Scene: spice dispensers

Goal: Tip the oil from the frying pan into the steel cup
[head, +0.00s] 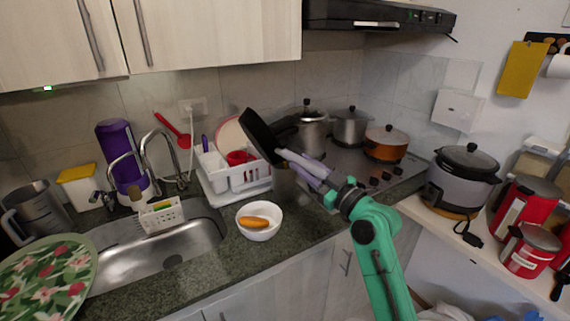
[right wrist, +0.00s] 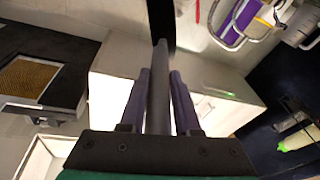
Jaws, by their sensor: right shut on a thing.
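The black frying pan (head: 259,136) is tipped steeply on its side above the right end of the dish rack. My right gripper (head: 290,158) is shut on its handle. In the right wrist view the dark handle (right wrist: 159,90) runs between the two purple-grey fingers. A grey steel vessel (head: 284,183), which looks like the steel cup, stands on the counter below the pan and gripper, partly hidden by them. I cannot see oil or the inside of the cup. My left gripper is not in view.
The white dish rack (head: 240,181) stands left of the cup. A white bowl (head: 259,232) with an orange-brown item is in front. Pots (head: 386,142) stand on the stove behind. The sink (head: 165,255) is at left. The counter right of the bowl is clear.

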